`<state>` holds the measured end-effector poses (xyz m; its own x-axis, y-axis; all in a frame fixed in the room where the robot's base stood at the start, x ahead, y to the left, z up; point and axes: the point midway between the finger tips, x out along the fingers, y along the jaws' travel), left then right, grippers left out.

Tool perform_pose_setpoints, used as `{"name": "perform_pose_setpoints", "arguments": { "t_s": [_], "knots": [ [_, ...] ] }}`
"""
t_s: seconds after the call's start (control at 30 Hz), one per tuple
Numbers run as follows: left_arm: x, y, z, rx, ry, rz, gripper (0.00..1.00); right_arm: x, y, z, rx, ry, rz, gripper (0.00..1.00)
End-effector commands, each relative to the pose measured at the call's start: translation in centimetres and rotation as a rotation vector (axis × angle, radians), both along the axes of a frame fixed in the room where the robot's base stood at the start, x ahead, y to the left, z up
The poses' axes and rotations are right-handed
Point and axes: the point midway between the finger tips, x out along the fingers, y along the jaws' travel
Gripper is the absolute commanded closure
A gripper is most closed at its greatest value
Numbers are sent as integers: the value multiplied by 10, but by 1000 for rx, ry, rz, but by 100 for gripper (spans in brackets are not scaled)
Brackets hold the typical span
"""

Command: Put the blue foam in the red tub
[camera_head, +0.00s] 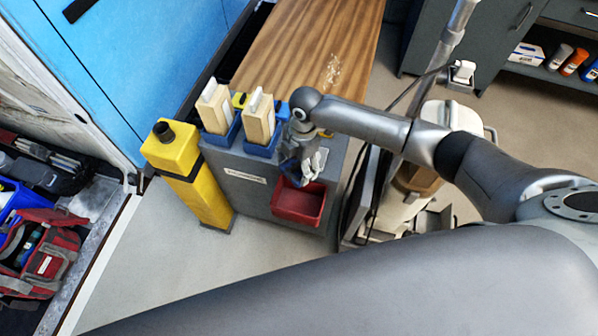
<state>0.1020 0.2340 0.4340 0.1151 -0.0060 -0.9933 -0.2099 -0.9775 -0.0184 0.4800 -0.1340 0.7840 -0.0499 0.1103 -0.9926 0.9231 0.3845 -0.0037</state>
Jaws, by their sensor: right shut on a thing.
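The red tub (312,219) is fixed low on the front of the grey bench end, with its open top facing up. My right gripper (307,170) points down just above the tub's back rim. It is shut on the blue foam (288,168), a small dark blue piece mostly hidden by the fingers. I cannot tell whether the foam touches the tub. The part of the tub's inside that shows looks empty. My left gripper is not in view.
Two blue holders (262,149) with pale wooden blocks stand left of my right gripper. A yellow post (188,175) with a black cap stands further left. The wooden bench top (310,45) lies behind. A wheeled machine (405,185) is close on the right.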

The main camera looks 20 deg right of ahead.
Motion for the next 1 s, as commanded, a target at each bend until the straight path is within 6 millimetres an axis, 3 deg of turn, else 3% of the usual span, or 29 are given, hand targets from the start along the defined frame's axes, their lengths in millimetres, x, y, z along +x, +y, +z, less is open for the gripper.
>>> {"name": "perform_pose_setpoints", "arguments": {
  "t_s": [0.1,0.4,0.67,1.0],
  "knots": [
    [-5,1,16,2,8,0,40,-5,2,-13,1,5,188,48],
    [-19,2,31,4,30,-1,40,-16,2,-42,1,0,529,48],
    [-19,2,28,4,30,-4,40,-19,1,-52,1,-1,586,48],
    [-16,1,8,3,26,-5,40,-18,1,-74,0,0,583,48]
  ]
}}
